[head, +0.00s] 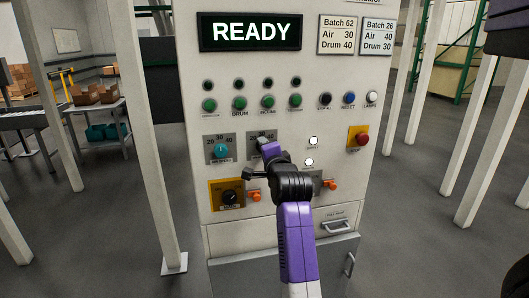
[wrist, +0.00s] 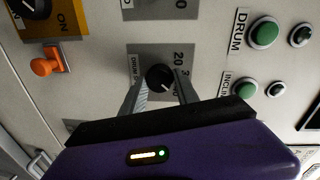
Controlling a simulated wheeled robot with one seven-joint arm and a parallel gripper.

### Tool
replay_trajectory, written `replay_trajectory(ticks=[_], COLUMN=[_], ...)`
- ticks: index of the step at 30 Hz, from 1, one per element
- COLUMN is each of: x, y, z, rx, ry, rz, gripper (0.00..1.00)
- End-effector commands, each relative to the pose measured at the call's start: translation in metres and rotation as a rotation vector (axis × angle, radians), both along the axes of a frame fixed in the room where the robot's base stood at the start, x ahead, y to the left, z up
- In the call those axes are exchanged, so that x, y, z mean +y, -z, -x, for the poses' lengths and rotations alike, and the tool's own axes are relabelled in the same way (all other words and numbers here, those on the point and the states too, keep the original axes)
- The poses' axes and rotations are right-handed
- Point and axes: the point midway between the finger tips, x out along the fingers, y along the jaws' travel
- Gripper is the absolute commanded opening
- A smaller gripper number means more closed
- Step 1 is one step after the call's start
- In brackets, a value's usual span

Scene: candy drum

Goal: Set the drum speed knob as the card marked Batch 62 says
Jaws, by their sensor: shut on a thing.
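The Batch 62 card (head: 338,35) at the panel's top right reads Air 30, Drum 40. The black drum speed knob (wrist: 159,77) sits on a grey plate (wrist: 150,55) labelled DRUM, with 20 and 30 legible and the last number partly covered. My gripper (wrist: 161,93) has a finger on each side of the knob and is shut on it. The knob's pointer is too dark to read. In the head view my gripper (head: 268,150) covers the knob and most of its plate (head: 255,137).
A teal knob (head: 221,150) on a similar plate is to the left. A yellow-plated black switch (head: 230,197) is below it. A red stop button (head: 362,139) is at the right. Orange levers (head: 254,196) sit low on the panel. The display (head: 251,31) reads READY.

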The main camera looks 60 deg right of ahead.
Motion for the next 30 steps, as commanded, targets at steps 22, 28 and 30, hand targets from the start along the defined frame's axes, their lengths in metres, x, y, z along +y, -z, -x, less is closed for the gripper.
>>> replay_trajectory(ticks=[22, 28, 30], x=[-0.001, -0.0006, 0.0], y=[0.0002, 0.0002, 0.0002], z=[0.0009, 0.0005, 0.0008], rx=[-0.024, -0.025, -0.024], ry=[0.003, 0.002, 0.0], rz=[-0.022, -0.022, -0.021], gripper=[0.58, 0.58, 0.58])
